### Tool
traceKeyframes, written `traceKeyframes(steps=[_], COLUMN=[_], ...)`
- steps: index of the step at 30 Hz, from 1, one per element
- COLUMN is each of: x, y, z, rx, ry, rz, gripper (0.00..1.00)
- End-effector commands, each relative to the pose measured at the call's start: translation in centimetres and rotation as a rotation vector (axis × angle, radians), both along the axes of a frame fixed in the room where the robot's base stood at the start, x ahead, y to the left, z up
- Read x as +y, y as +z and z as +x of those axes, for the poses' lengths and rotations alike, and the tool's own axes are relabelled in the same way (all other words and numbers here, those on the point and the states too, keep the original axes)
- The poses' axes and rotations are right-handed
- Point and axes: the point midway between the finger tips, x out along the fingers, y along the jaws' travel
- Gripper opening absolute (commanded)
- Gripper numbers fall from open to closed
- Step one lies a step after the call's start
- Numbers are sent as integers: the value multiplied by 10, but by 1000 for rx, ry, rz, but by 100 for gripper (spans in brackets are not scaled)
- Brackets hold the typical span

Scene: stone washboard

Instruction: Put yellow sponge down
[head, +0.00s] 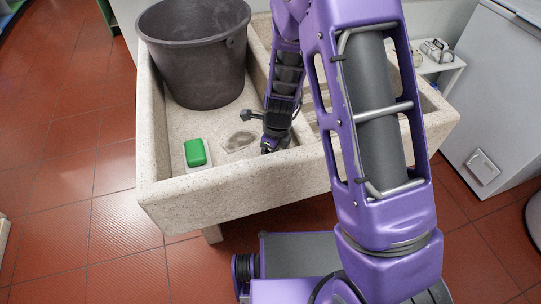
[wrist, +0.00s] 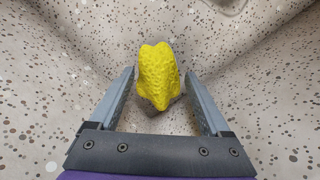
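The yellow sponge (wrist: 157,78) shows in the wrist view, upright in the picture, between the two fingers of my gripper (wrist: 160,76). A strip of speckled stone shows on each side of it, so neither finger appears to touch it. It seems to rest on the stone surface of the washboard basin. In the head view my gripper (head: 270,147) is low inside the stone washboard (head: 235,190), near its front wall. The yellow sponge cannot be made out there.
A large dark bucket (head: 200,60) stands in the back left of the basin. A white cabinet (head: 490,95) stands at right.

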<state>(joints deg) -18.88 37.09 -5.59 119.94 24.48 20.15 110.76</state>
Motion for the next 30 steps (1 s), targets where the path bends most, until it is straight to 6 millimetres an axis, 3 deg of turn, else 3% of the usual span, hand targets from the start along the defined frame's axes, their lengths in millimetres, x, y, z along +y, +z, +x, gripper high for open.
traceKeyframes(steps=[6, 10, 22, 30], x=[0, -1, -9, -12], y=[1, 12, 95, 122], z=[0, 0, -4, -7], rx=[0, -2, -4, 0], ry=[0, 1, 0, -1], rz=[0, 0, 1, 0], gripper=[81, 81, 81, 81])
